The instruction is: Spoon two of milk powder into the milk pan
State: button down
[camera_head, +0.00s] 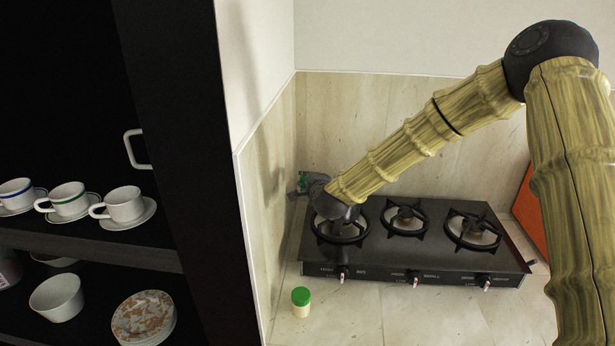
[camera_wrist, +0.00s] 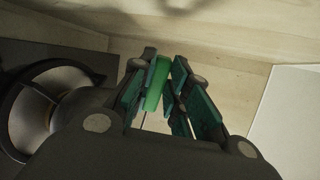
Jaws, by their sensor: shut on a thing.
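My gripper (camera_wrist: 164,65) is at the left back corner of the stove, by the wall, and it also shows in the head view (camera_head: 296,187). Its dark green fingers are shut on a narrow bright green piece (camera_wrist: 157,82); I cannot tell what it belongs to. A small pale jar with a green lid (camera_head: 301,302) stands upright on the counter in front of the stove's left end, apart from my gripper. No milk pan or clear spoon bowl shows in either view.
A black three-burner stove (camera_head: 375,258) stands against the tiled back wall. Its left burner (camera_wrist: 40,110) is close to my wrist. Dark shelves (camera_head: 90,248) at left hold cups, a bowl and plates. An orange board (camera_head: 530,210) leans at right. The front counter (camera_head: 385,320) is mostly clear.

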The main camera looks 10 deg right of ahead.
jog(key=shift+r+g+p, duration=0.55)
jog(key=shift+g+p, duration=0.35)
jog(key=shift+p, duration=1.3)
jog(key=shift+w+r+n+g+y+p, duration=0.25)
jog(key=shift+g+p, duration=0.1)
jog(key=shift+g, duration=0.7)
jog(key=shift+w+r+n+g+y+p, duration=0.2)
jog(key=shift+g+p, duration=0.15)
jog(key=shift+g, duration=0.7)
jog(key=shift+w+d+r+g, duration=0.1)
jog(key=shift+r+g, duration=0.15)
jog(key=shift+g, duration=0.45)
